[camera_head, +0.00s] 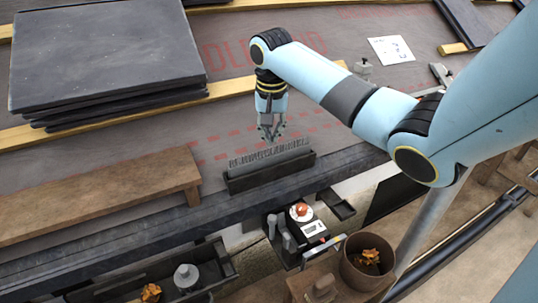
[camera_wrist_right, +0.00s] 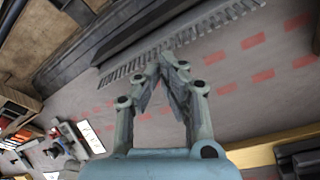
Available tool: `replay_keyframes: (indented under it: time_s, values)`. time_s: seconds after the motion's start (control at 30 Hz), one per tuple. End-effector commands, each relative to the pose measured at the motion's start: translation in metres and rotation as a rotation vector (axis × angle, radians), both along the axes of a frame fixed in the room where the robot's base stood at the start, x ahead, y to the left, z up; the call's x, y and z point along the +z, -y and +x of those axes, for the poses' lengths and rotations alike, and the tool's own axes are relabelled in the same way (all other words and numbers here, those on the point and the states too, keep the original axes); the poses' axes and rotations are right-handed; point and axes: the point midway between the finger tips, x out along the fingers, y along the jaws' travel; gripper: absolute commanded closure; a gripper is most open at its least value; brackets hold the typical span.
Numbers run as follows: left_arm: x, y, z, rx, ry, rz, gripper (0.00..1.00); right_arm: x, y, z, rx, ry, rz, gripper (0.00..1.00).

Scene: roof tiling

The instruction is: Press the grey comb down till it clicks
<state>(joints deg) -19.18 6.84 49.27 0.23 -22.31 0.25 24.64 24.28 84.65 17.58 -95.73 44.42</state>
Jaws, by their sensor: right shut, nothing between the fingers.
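The grey comb (camera_head: 257,156) is a toothed strip lying along the dark eaves bar (camera_head: 270,177) near the roof's lower edge. In the right wrist view the comb (camera_wrist_right: 120,74) runs slantwise beside the dark bar. My right gripper (camera_head: 271,138) points down at the middle of the comb, its fingertips shut and empty. In the right wrist view the shut fingertips (camera_wrist_right: 163,64) overlap the comb's near edge; I cannot tell whether they touch it. They hide a small part of the comb. My left gripper is not in view.
A stack of dark slates (camera_head: 105,55) lies at the upper left on wooden battens (camera_head: 225,88). A brown wooden plank bench (camera_head: 100,195) stands left of the comb. Below the edge are a trough (camera_head: 190,275), a scale (camera_head: 313,228) and a brown bucket (camera_head: 368,262).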

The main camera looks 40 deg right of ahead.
Motion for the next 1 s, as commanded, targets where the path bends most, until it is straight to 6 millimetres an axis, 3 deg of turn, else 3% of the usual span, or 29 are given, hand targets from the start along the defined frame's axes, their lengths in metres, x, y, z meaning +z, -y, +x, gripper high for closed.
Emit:
replay_keyframes:
  time_s: [1.0]
  values:
    - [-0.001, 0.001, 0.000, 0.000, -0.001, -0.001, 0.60, -0.016, 0.000, 0.000, 0.000, -0.001, 0.001, 1.00]
